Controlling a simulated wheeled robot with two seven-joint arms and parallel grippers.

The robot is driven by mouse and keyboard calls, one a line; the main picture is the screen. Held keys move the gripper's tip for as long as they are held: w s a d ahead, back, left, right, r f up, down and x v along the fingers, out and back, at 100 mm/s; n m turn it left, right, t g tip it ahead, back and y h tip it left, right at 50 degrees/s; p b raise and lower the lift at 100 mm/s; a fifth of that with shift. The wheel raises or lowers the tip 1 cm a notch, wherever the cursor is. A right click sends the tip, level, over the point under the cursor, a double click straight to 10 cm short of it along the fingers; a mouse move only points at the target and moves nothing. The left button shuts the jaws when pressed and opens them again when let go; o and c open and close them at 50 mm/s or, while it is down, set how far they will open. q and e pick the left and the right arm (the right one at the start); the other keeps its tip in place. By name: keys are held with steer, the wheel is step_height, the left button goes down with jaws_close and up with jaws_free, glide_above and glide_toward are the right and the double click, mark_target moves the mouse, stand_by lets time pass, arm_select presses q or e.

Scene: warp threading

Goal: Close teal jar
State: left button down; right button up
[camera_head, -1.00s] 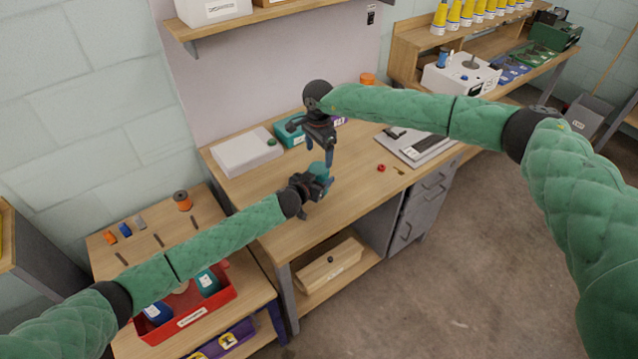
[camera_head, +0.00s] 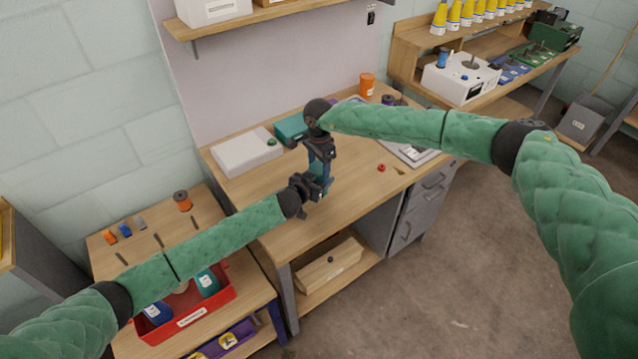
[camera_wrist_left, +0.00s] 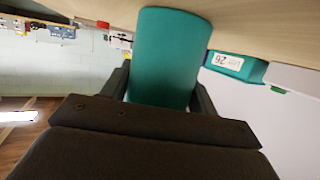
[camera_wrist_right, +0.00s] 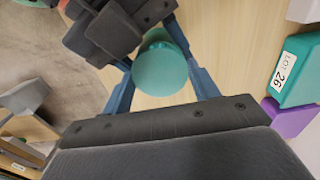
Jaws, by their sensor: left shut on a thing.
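The teal jar (camera_wrist_left: 170,60) stands upright at the workbench's front, and my left gripper (camera_head: 318,186) is shut on it from the side. In the left wrist view its smooth teal wall fills the space between the fingers. My right gripper (camera_head: 320,160) points down right above the jar. In the right wrist view its blue fingers (camera_wrist_right: 160,75) stand apart, one on each side of a round teal top (camera_wrist_right: 160,70). I cannot tell whether they touch it, or whether that top is a separate lid. In the head view the grippers hide most of the jar.
On the workbench (camera_head: 255,195) are a white box (camera_head: 245,153), a teal box (camera_head: 291,128), an orange container (camera_head: 367,84) and a small red piece (camera_head: 381,168). A red tray (camera_head: 205,310) with jars is on the lower left table. The bench front right of the grippers is mostly clear.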

steer(key=shift+m, duration=1.6)
steer(key=o, duration=1.1)
steer(key=shift+r, duration=0.1)
steer(key=shift+r, duration=2.15)
steer(key=o, duration=0.4)
steer(key=shift+r, duration=0.1)
